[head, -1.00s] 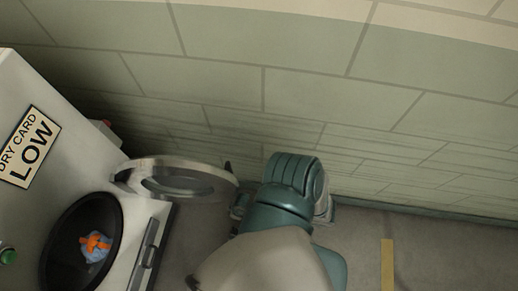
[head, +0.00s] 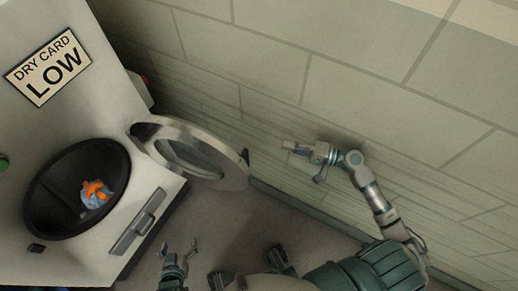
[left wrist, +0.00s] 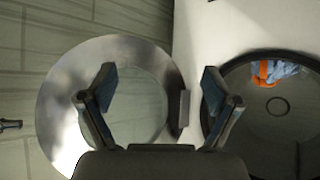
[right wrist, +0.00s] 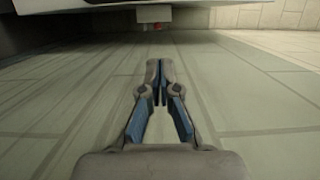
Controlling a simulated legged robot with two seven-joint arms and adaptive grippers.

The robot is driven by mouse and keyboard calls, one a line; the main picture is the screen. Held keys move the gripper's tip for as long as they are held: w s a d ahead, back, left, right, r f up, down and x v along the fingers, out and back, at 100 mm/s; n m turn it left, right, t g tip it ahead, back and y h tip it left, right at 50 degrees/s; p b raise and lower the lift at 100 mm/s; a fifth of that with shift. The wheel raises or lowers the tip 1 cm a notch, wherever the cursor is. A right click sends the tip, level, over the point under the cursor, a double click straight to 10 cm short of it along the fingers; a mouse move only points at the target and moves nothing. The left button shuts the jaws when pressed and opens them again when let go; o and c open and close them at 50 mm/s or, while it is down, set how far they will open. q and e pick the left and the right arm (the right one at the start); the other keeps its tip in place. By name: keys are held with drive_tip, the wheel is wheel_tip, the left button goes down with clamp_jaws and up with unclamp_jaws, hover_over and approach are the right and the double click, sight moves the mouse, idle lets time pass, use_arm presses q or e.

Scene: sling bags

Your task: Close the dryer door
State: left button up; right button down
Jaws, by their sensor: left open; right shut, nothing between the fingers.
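The dryer door (head: 215,160), a metal ring with a glass middle, stands open, swung out to the right of the dryer's round opening (head: 50,190). In the left wrist view the door (left wrist: 62,85) lies behind my left gripper (left wrist: 158,70), and the dark opening (left wrist: 235,75) is at the right. In the head view my left gripper (head: 179,248) is low, below the door, open and empty. My right gripper (head: 290,147) is shut and empty, to the right of the door near the wall. It also shows shut in the right wrist view (right wrist: 159,66).
An orange and blue cloth (head: 95,194) lies inside the drum. A "DRY CARD LOW" sign (head: 48,67) is on the dryer front (head: 80,110). A tiled wall (head: 350,90) runs along the right. Bare floor (head: 215,230) lies below the door.

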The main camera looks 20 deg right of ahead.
use_arm(q)
drive_tip(key=shift+s+a+f+g+p, duration=0.2)
drive_tip(key=shift+s+f+g, duration=0.2)
drive_tip(key=shift+s, duration=0.15)
drive_tip(key=shift+s+a+f+g+p, duration=0.2)
drive_tip(key=shift+s+f+g, duration=0.15)
drive_tip(key=shift+s, duration=0.2)
use_arm(e)
drive_tip(key=w+a, duration=0.3)
drive_tip(key=a, duration=0.7)
drive_tip(key=shift+w+a, duration=0.2)
drive_tip(key=shift+w, duration=0.15)
use_arm(q)
drive_tip(key=shift+d, duration=0.2)
use_arm(e)
drive_tip(key=shift+d+f, duration=0.15)
drive_tip(key=shift+d, duration=0.05)
use_arm(q)
drive_tip(key=shift+d+r+y, duration=0.15)
drive_tip(key=shift+y, duration=0.15)
use_arm(e)
drive_tip(key=shift+s+d, duration=0.1)
